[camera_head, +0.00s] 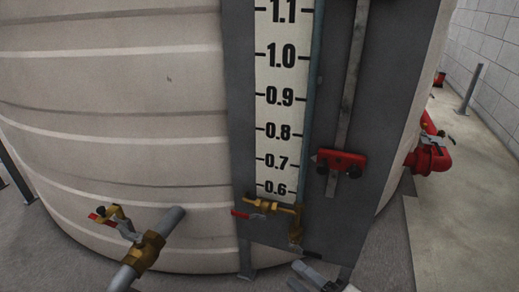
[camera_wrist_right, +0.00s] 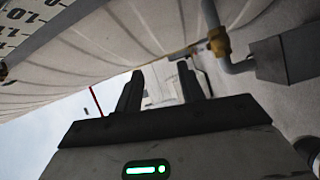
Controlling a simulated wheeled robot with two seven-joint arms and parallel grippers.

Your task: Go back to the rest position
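My right gripper (camera_head: 303,269) is at the bottom of the head view, below the gauge board and partly cut off by the frame edge. In the right wrist view my right gripper (camera_wrist_right: 160,84) shows two dark fingers spread apart with nothing between them. It is apart from the brass valve (camera_head: 271,206) with a red handle at the foot of the gauge. My left gripper is not in view.
A large ribbed tank (camera_head: 110,90) fills the left. A numbered level scale (camera_head: 282,110) and a red slider (camera_head: 341,162) are on its grey board. A pipe with a brass valve (camera_head: 148,250) stands lower left. Red piping (camera_head: 432,158) is at right, beside open floor (camera_head: 465,220).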

